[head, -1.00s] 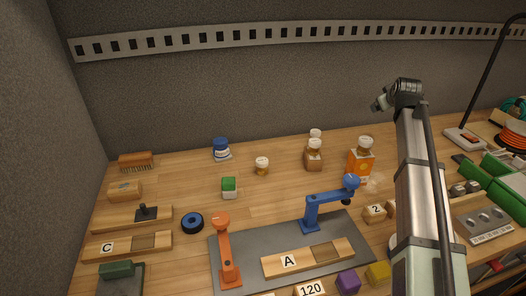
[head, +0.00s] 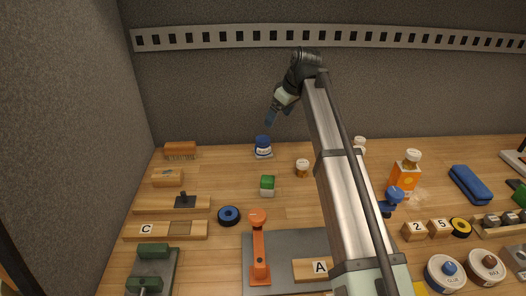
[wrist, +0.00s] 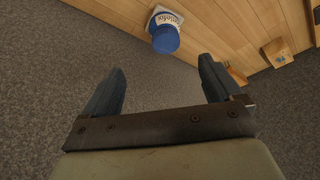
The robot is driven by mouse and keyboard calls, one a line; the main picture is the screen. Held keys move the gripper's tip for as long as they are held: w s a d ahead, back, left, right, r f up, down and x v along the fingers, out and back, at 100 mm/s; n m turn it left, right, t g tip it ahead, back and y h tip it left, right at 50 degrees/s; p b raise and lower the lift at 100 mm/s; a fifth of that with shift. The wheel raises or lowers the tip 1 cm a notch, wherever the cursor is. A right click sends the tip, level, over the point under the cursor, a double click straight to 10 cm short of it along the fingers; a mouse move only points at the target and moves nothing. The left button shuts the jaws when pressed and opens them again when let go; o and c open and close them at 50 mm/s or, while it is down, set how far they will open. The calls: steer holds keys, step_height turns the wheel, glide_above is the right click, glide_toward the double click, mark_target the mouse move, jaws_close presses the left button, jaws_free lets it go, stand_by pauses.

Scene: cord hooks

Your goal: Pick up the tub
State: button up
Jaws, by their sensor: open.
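The tub (head: 263,146) is small and round, with a blue lid and a white label. It stands upright near the back of the wooden bench, left of the middle in the head view. In the wrist view the tub (wrist: 165,38) shows at the top, just beyond the fingertips and between their lines. My gripper (head: 270,119) is above the tub in the head view, pointing down and slightly left. In the wrist view my gripper (wrist: 162,67) has its two fingers wide apart with nothing between them. It appears apart from the tub.
The grey wall (head: 230,90) rises close behind. The bench around the tub is mostly clear.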

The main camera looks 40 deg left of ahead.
mark_target(264, 139)
steer(key=x, duration=0.3)
steer(key=s+x, duration=0.1)
steer(key=x, duration=0.4)
steer(key=shift+s+a+f, duration=0.2)
steer(key=shift+a, duration=0.2)
steer(key=shift+x, duration=2.65)
steer(key=shift+w, duration=0.2)
steer(key=c, duration=1.2)
